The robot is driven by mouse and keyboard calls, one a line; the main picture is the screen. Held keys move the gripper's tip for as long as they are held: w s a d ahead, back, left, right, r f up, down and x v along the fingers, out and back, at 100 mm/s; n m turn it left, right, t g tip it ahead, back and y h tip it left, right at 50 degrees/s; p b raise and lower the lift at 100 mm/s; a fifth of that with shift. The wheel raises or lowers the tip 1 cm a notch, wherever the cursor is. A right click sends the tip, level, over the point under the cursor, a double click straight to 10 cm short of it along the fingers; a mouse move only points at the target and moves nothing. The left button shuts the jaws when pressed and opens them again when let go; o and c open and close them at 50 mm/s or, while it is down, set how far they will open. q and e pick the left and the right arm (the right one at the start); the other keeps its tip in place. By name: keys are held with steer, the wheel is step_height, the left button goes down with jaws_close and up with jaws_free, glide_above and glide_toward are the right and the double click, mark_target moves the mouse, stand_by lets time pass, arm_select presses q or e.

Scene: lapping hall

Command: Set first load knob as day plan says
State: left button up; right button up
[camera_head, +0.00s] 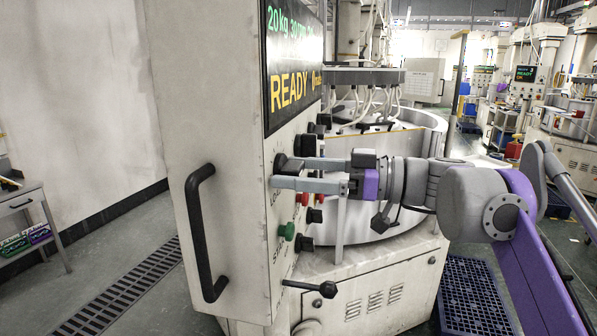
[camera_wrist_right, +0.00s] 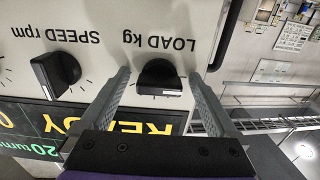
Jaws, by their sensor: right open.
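The black LOAD kg knob (camera_wrist_right: 160,76) is on the light front panel, with its printed label and tick marks around it. It shows upside down in the right wrist view. My right gripper (camera_wrist_right: 159,84) is open, its two grey fingers on either side of the knob, with gaps visible. In the head view the right gripper (camera_head: 290,174) reaches the panel from the right, and the knob (camera_head: 282,162) is partly hidden by the fingers. The screen (camera_head: 292,72) above shows "20 kg", "30 rpm" and "READY". My left gripper is not in view.
The SPEED rpm knob (camera_wrist_right: 56,74) is beside the LOAD knob. A green button (camera_head: 287,231), red buttons and more black knobs are lower on the panel. A black handle (camera_head: 199,232) projects from the cabinet's side. The round lapping machine (camera_head: 420,125) stands behind my arm.

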steer(key=c, duration=1.4)
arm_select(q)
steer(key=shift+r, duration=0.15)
arm_select(e)
steer(key=shift+r+m+p, duration=0.15)
steer(key=shift+m+p, duration=0.95)
steer(key=shift+m, duration=0.1)
steer(key=m+p, duration=0.2)
steer(key=m, duration=0.1)
steer(key=shift+s+m, duration=0.1)
steer(key=shift+m, duration=0.2)
steer(key=m+p, duration=0.2)
steer(key=m, duration=0.1)
arm_select(q)
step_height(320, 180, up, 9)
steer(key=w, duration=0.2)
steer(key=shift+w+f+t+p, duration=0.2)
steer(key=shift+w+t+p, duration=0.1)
steer(key=shift+p, duration=0.15)
arm_select(e)
steer(key=shift+m, duration=1.4)
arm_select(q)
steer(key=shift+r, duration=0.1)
